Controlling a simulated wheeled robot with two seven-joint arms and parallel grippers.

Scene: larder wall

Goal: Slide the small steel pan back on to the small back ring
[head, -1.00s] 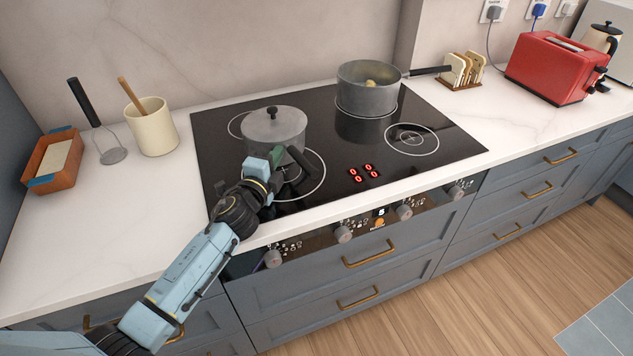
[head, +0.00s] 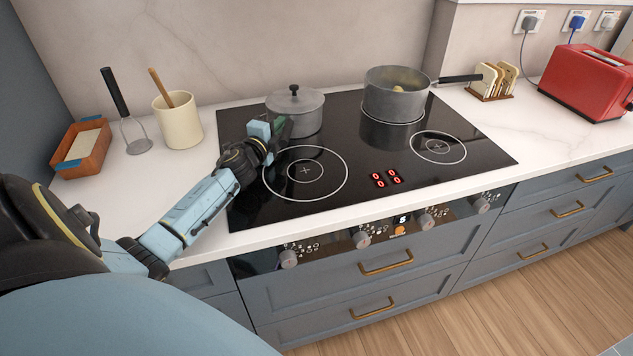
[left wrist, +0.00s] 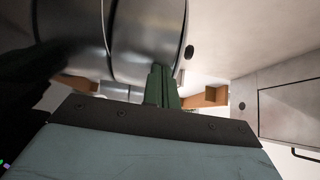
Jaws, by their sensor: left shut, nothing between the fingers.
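The small steel pan (head: 295,115), with a lid and a black knob, stands upright at the back left of the hob. The small back ring is hidden, apparently beneath it. The large front left ring (head: 305,172) is bare. My left gripper (head: 284,130) is shut and empty, its green fingertips at the pan's front left side. In the left wrist view the shut fingers (left wrist: 163,86) are close against the shiny pan wall (left wrist: 145,40); I cannot tell whether they touch. My right gripper is not in view.
A saucepan (head: 396,100) with food in it stands on the back right ring, its handle pointing right. The front right ring (head: 438,147) is empty.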

